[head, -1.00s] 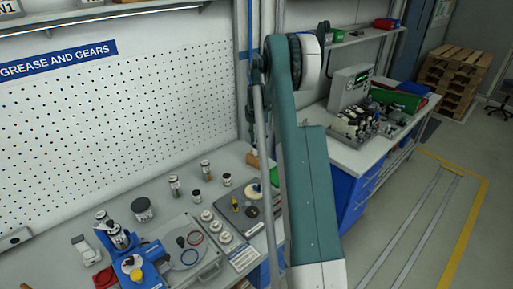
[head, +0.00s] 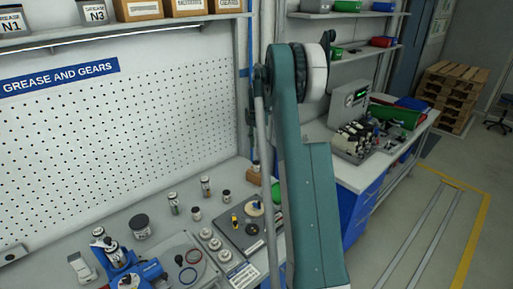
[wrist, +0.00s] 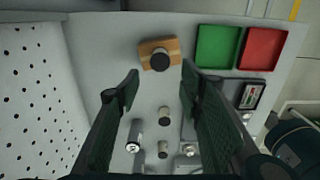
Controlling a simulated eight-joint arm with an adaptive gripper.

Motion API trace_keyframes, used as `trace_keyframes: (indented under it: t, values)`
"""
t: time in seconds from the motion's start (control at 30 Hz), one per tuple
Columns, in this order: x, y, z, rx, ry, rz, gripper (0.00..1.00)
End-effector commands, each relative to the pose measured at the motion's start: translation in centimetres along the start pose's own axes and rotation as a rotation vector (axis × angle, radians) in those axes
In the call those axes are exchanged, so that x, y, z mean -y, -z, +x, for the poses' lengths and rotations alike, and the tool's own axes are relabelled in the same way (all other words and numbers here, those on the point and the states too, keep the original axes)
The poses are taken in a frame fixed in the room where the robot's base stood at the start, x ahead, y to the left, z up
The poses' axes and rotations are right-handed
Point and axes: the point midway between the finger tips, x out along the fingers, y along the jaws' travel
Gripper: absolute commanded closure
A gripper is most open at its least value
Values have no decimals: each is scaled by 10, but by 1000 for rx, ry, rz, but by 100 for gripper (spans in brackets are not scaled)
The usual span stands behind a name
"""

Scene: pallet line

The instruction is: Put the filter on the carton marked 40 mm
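I cannot make out a filter or a carton marked 40 mm in either view. Brown cartons (head: 138,10) stand on the top shelf in the head view, their labels cut off or too small to read. In the wrist view my gripper (wrist: 160,73) is open, with nothing between its fingers. Beyond the fingertips, a dark round-topped piece (wrist: 160,62) stands on a wooden block (wrist: 146,48) on the bench. The block also shows in the head view (head: 264,176), partly behind my arm. My gripper is hidden in the head view.
The wrist view shows a green tray (wrist: 217,46), a red tray (wrist: 262,48) and several small jars (wrist: 164,115) on the bench. In the head view a pegboard (head: 120,140) backs the bench, and a second bench (head: 350,178) with equipment stands to the right.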

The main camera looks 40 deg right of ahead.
Motion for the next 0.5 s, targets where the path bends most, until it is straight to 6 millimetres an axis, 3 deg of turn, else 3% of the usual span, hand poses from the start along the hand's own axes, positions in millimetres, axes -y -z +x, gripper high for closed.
trace_keyframes:
  t: [0.33,0.5]
  values:
    - [0,2,-1,1,-1,3,63]
    - [1,14,-12,5,-9,25,63]
